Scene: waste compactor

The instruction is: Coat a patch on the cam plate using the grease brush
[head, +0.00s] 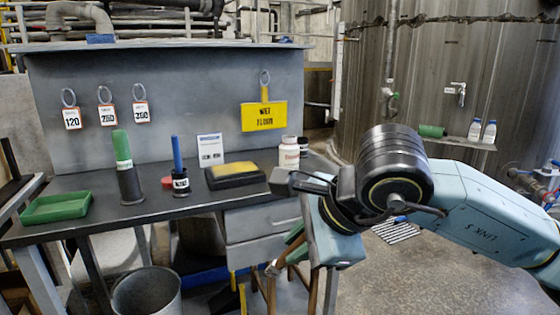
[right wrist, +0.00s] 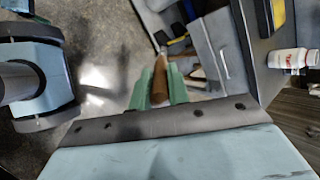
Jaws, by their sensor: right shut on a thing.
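My right gripper (head: 291,246) hangs in front of the bench, below the level of its top. Its green fingers also show in the right wrist view (right wrist: 160,90), shut around a brown wooden handle, which I take to be the grease brush (right wrist: 161,66). In the head view the brush (head: 281,259) slants down and left from the fingers, with a paler tip. The brush tip appears apart from any surface, though its depth is hard to judge. I cannot make out the cam plate in either view. My left gripper is out of view.
The dark bench top (head: 90,215) holds a green tray (head: 56,207), a green-topped cylinder (head: 122,160), a blue-handled item in a black cup (head: 180,183), a yellow-topped pad (head: 235,170) and a white bottle (head: 289,153). Drawers (head: 262,222) and a bin (head: 147,293) are below. Open floor lies right.

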